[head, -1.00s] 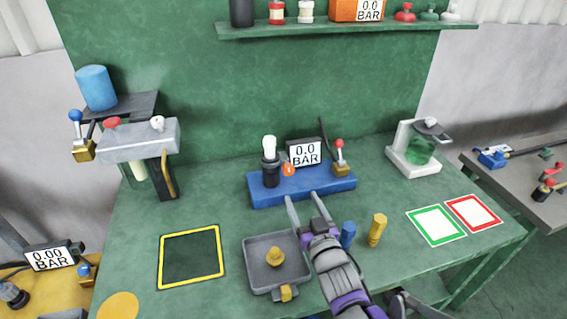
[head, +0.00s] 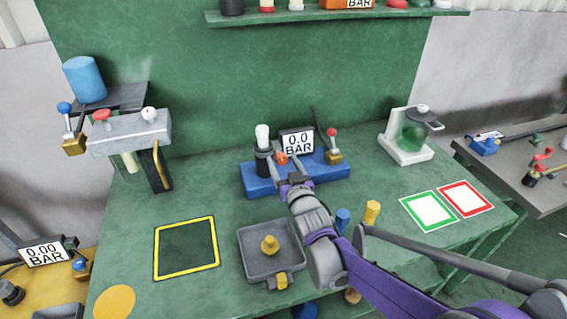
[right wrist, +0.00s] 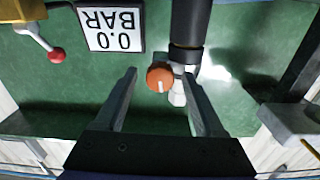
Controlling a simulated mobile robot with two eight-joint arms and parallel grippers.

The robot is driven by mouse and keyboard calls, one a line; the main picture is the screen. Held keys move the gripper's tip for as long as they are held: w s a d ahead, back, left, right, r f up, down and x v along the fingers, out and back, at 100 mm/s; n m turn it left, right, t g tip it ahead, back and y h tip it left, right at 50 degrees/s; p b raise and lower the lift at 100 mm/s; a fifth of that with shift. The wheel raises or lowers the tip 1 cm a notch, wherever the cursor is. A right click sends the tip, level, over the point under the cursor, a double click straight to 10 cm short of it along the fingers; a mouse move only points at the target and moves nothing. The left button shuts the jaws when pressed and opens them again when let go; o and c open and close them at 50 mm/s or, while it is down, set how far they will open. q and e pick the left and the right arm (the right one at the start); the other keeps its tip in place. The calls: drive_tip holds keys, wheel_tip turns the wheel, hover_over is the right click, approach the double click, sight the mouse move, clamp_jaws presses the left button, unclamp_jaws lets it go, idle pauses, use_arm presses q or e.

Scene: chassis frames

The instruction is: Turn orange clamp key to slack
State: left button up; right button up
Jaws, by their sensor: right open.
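The orange clamp key (head: 281,158) is a small round knob on the blue base (head: 262,185), beside a black cylinder with a white top (head: 264,153). In the right wrist view the orange key (right wrist: 159,79) shows a pale mark on its face. My right gripper (head: 288,167) is open at the blue base, in front of the key. In the right wrist view its two fingers (right wrist: 159,73) stand left and right of the key, with gaps on both sides. Whether the fingertips reach past the key in depth is unclear. My left gripper is out of view.
A 0.0 BAR display (head: 297,143) and a red-knobbed lever (head: 332,144) stand on the same base, right of the key. A grey tray (head: 250,262) with a yellow piece and blue and yellow pegs (head: 372,211) are nearer.

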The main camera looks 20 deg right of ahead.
clamp_jaws()
idle(0.3)
drive_tip(key=shift+n, duration=0.3)
drive_tip(key=n, duration=0.5)
drive_tip(key=shift+p, duration=0.35)
drive_tip(key=n, duration=0.6)
drive_tip(key=shift+n+p, duration=0.4)
drive_tip(key=n, duration=0.6)
drive_tip(key=shift+p, duration=0.4)
drive_tip(key=n, duration=0.5)
drive_tip(key=shift+n+p, duration=0.35)
drive_tip(key=shift+n, duration=0.05)
